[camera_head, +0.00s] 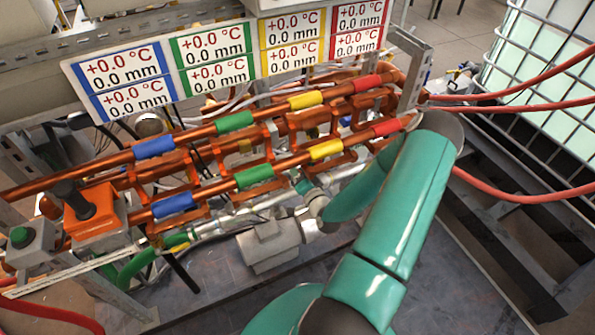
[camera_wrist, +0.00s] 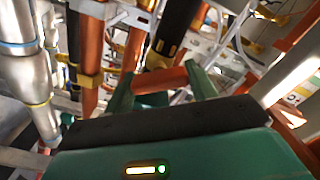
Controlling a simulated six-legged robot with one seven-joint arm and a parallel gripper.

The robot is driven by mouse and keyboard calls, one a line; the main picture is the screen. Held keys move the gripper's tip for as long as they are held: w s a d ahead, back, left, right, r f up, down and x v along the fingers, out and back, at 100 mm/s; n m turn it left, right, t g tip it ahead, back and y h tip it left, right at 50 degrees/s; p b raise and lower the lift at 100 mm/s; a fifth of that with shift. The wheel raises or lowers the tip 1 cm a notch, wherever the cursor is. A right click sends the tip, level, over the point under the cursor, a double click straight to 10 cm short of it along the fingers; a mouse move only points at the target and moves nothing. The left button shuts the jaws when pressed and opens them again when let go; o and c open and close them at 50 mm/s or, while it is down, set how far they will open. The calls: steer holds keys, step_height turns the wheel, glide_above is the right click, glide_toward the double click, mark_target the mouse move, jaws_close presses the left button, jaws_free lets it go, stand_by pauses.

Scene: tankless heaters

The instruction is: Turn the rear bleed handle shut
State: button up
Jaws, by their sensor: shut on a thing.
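In the wrist view my gripper (camera_wrist: 160,74) has its two green fingers on either side of a short orange-red bar (camera_wrist: 158,83), and it is shut on it. The bar looks like a handle; I cannot tell for sure that it is the rear bleed handle, or how far it is turned. In the head view my green arm (camera_head: 400,205) reaches in from the lower right toward the pipework. My fingers and the held bar cannot be made out there, among the pipes.
Copper pipes with blue, green, yellow and red bands (camera_head: 235,122) run across the rack. A display panel (camera_head: 225,60) hangs above them. In the wrist view, a silver pipe (camera_wrist: 30,75) stands at left and copper pipes (camera_wrist: 90,55) stand close behind. Red hoses (camera_head: 520,105) cross at right.

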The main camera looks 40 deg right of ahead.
steer(key=m, duration=0.6)
steer(key=shift+f+m, duration=0.1)
steer(key=shift+m, duration=0.2)
steer(key=shift+a, duration=0.1)
stand_by(0.3)
steer(key=o, duration=0.7)
steer(key=v, duration=1.3)
steer(key=shift+s, duration=0.4)
steer(key=shift+s+a, duration=0.1)
